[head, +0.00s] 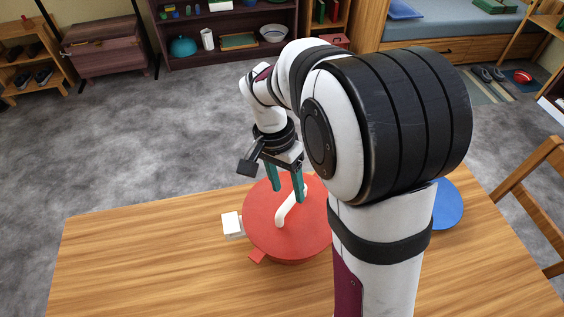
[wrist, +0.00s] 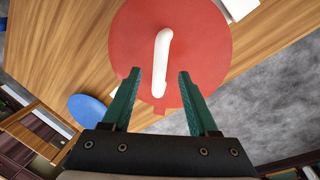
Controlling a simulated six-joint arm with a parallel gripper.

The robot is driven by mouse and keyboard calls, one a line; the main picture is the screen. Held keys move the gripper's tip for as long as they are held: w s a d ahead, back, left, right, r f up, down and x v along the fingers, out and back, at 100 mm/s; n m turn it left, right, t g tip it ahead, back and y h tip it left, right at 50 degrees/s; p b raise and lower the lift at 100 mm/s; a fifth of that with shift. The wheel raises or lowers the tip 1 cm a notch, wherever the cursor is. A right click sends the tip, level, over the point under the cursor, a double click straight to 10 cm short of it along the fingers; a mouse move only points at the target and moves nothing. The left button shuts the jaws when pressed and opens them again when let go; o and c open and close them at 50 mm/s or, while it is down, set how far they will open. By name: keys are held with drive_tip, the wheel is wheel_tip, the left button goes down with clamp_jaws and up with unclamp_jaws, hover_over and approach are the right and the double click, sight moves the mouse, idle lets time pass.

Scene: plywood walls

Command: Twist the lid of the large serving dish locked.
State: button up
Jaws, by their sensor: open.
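The large serving dish has a round red lid (head: 262,222) with a white bar handle (head: 291,207) across its middle. The dish stands on the wooden table, and a red tab (head: 257,257) sticks out at its front left edge. The lid also shows in the wrist view (wrist: 201,40), with the handle (wrist: 161,62) running nearly up and down the picture. My gripper (head: 286,198) is open above the lid, with its teal fingers pointing down. In the wrist view the fingertips (wrist: 160,72) stand on either side of the handle's near end, apart from it. My arm hides the lid's right edge.
A white block (head: 232,224) sits close to the dish's left side. A blue round thing (head: 447,204) lies right of my arm. The wooden table (head: 130,260) is clear at the left. A chair (head: 535,190) stands at the right.

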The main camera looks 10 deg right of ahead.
sight(289, 198)
drive_tip(key=f, duration=0.5)
drive_tip(key=shift+s+d, duration=0.35)
drive_tip(key=shift+c, duration=0.2)
clamp_jaws()
drive_tip(key=m, duration=0.2)
drive_tip(key=shift+m, duration=0.4)
